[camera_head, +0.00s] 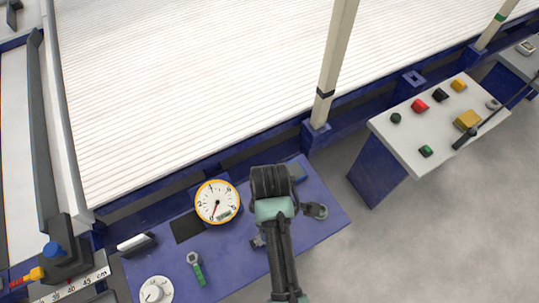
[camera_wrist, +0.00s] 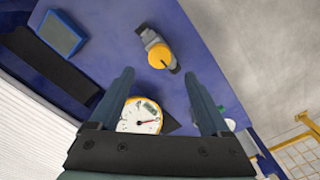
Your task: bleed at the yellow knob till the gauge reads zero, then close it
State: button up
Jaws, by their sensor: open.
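The yellow knob (camera_wrist: 160,56) sits on a grey valve body on the blue bench, ahead of my gripper in the wrist view. My gripper (camera_wrist: 159,73) is open and empty, its two fingers apart with the knob just beyond the gap between their tips. No contact shows. In the head view my arm covers the knob and the fingers. The round white gauge (camera_head: 217,202) with an orange rim stands left of my arm; its red needle points down and slightly left. The gauge also shows in the wrist view (camera_wrist: 140,116). I cannot read its value surely.
A button console (camera_head: 410,150) stands at right. A post (camera_head: 332,60) rises behind the bench.

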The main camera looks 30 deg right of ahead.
notch_tip(320, 180, down, 8)
jog(key=shift+f+b, duration=0.2)
jog(key=shift+b, duration=0.8)
grip_shut()
